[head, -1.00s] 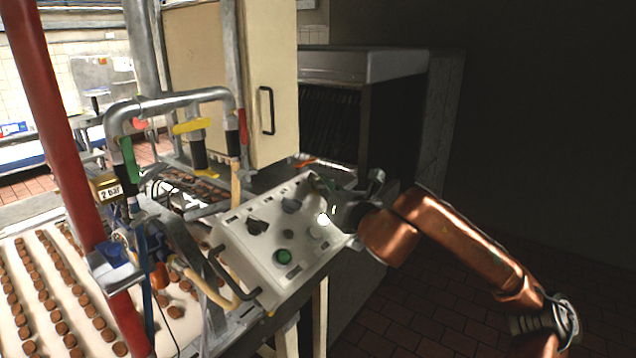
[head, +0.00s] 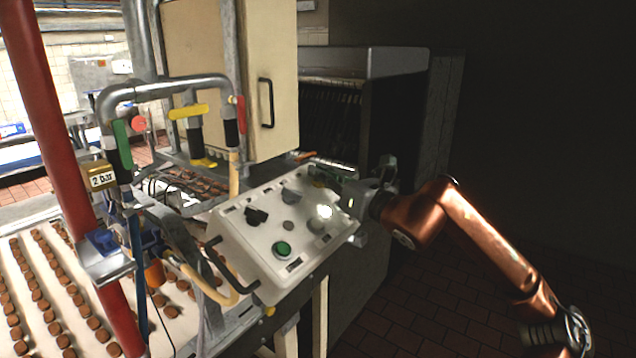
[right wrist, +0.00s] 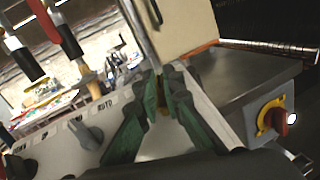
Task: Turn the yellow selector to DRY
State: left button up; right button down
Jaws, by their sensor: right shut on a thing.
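The cream-white control panel (head: 265,235) is tilted towards me in the head view, with several knobs and a green button (head: 282,249). The yellow selector (head: 320,184) is at its upper right edge, mostly covered by my right gripper (head: 328,178). In the right wrist view, the green fingers (right wrist: 165,98) are closed together, with a bit of the yellow selector (right wrist: 163,108) between them. Its pointer direction and the DRY label cannot be made out. My left gripper is in neither view.
A black knob (head: 256,215) and a grey knob (head: 291,196) sit left of the selector. A black handle (head: 228,268) runs along the panel's left side. A red rotary switch (right wrist: 278,118) on a yellow plate shows on a metal box. Pipes with coloured valves stand left.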

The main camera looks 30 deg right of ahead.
jog(key=shift+f+n+y, duration=0.15)
jog(key=shift+n+y, duration=0.75)
jog(key=shift+n+g+y, duration=0.5)
jog(key=shift+n+y, duration=0.5)
jog(key=shift+y, duration=0.1)
jog(key=n+g+y, duration=0.1)
jog(key=n+y, duration=0.1)
jog(key=n+g+y+p, duration=0.1)
jog(key=n+y, duration=0.1)
jog(key=n+g+y+p, duration=0.1)
jog(key=n, duration=0.1)
jog(key=shift+s+a+r+n+g+y, duration=0.1)
jog(key=shift+a+r+n+g+y, duration=0.1)
jog(key=shift+a+n+g+y, duration=0.15)
jog(key=shift+n+g+y+p, duration=0.3)
jog(key=shift+n+g+y, duration=0.15)
jog(key=shift+n+g, duration=0.35)
jog(key=shift+f+n, duration=0.1)
jog(key=shift+n, duration=0.15)
jog(key=shift+f+g, duration=0.15)
jog(key=shift+g, duration=0.2)
